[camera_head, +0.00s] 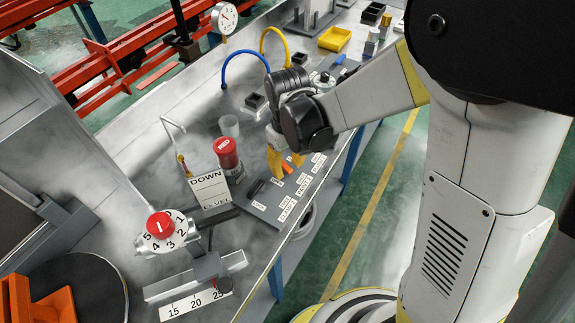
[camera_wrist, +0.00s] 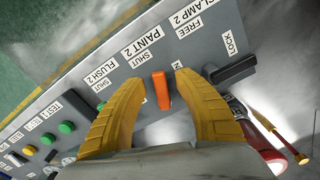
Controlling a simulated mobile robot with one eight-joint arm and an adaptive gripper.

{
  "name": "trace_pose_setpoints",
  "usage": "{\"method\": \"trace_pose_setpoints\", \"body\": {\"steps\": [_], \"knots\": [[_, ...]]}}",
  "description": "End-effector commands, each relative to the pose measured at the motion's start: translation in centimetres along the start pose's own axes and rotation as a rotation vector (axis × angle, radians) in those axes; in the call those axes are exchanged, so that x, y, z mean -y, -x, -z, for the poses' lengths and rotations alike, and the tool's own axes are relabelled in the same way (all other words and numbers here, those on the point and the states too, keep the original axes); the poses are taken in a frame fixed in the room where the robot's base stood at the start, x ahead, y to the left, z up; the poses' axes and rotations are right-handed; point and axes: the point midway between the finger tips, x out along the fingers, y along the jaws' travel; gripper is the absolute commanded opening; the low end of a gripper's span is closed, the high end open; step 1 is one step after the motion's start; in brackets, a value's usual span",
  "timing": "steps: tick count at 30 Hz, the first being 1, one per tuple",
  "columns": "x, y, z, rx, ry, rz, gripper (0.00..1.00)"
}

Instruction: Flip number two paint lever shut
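The orange paint 2 lever (camera_wrist: 161,90) stands on the grey panel below a label reading PAINT 2 (camera_wrist: 139,42) in the wrist view. A SHUT label (camera_wrist: 135,59) lies just above and left of it. Another label to its right is mostly hidden by a finger. My gripper (camera_wrist: 162,77) is open, one yellow finger on each side of the lever, with visible gaps. I cannot tell whether the fingers reach down around the lever.
Green and yellow buttons (camera_wrist: 66,127) are to the left. A red-capped canister (camera_head: 228,155), a DOWN sign (camera_head: 208,188) and a red-knobbed dial (camera_head: 160,225) stand on the bench.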

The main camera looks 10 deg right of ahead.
Motion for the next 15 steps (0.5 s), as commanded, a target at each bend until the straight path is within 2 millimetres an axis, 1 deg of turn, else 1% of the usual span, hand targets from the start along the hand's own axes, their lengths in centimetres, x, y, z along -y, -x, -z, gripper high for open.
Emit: {"method": "trace_pose_setpoints", "body": {"steps": [1,2,3,4,11,15], "knots": [[0.0,0.01,0.0,0.0,0.0,0.0,0.24],[0.0,0.01,0.0,0.0,0.0,0.0,0.15],[0.0,0.02,0.0,0.0,0.0,0.0,0.03],[0.0,0.02,0.0,0.0,0.0,0.0,0.0],[-0.03,0.01,-0.01,0.0,0.006,0.0,0.0],[-0.46,-0.02,0.02,0.0,0.106,0.0,0.0]]}}
